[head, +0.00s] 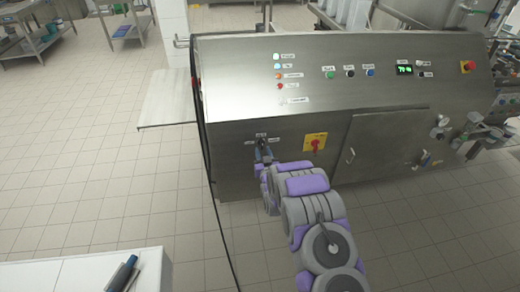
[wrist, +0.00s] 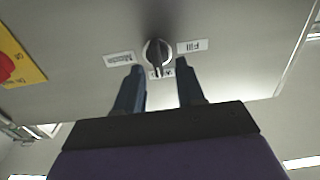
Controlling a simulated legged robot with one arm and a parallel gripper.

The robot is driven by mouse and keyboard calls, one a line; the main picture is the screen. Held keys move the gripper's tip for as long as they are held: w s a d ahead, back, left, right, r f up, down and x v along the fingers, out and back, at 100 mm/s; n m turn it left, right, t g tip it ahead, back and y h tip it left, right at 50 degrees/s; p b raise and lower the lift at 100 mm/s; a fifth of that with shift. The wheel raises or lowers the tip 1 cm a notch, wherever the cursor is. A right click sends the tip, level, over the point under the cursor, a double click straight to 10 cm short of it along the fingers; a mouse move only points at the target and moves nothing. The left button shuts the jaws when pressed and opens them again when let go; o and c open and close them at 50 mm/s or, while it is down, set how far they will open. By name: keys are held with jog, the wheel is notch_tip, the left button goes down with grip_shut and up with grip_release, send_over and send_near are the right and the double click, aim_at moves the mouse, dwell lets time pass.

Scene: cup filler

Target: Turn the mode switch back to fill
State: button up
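The mode switch (wrist: 157,52) is a black knob on a pale round base on the machine's steel front. In the wrist view, which looks upside down, its bar runs nearly vertical, with its lower end at a small middle label. The Fill label (wrist: 192,46) is to its right and another label (wrist: 119,59), hard to read, to its left. My gripper (wrist: 160,65) is open, its two blue fingers apart on either side of the knob with gaps visible. In the head view my gripper (head: 263,152) is at the switch and mostly hides it.
A yellow plate with a red knob (head: 315,143) is right of the switch. Indicator lights and buttons (head: 350,73) line the sloped panel above. A black cable (head: 205,130) hangs at the machine's left edge. A white table (head: 75,272) with a blue-handled tool stands at lower left.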

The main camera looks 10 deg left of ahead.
aim_at(262, 146)
jog(key=w, duration=0.2)
jog(key=shift+w+d+r, duration=0.15)
jog(key=shift+w+d, duration=0.2)
jog(key=shift+d, duration=0.05)
jog(key=shift+w+a+f, duration=0.1)
jog(key=shift+w+a, duration=0.1)
jog(key=shift+a, duration=0.45)
jog(key=shift+w+a+f, duration=0.1)
jog(key=shift+w+a, duration=0.05)
jog(key=shift+a, duration=0.45)
jog(key=shift+d+r, duration=0.15)
jog(key=shift+d, duration=0.75)
jog(key=c, duration=0.3)
jog(key=shift+a, duration=0.1)
jog(key=c, duration=0.3)
jog(key=shift+a, duration=0.4)
grip_shut()
jog(key=shift+d, duration=0.1)
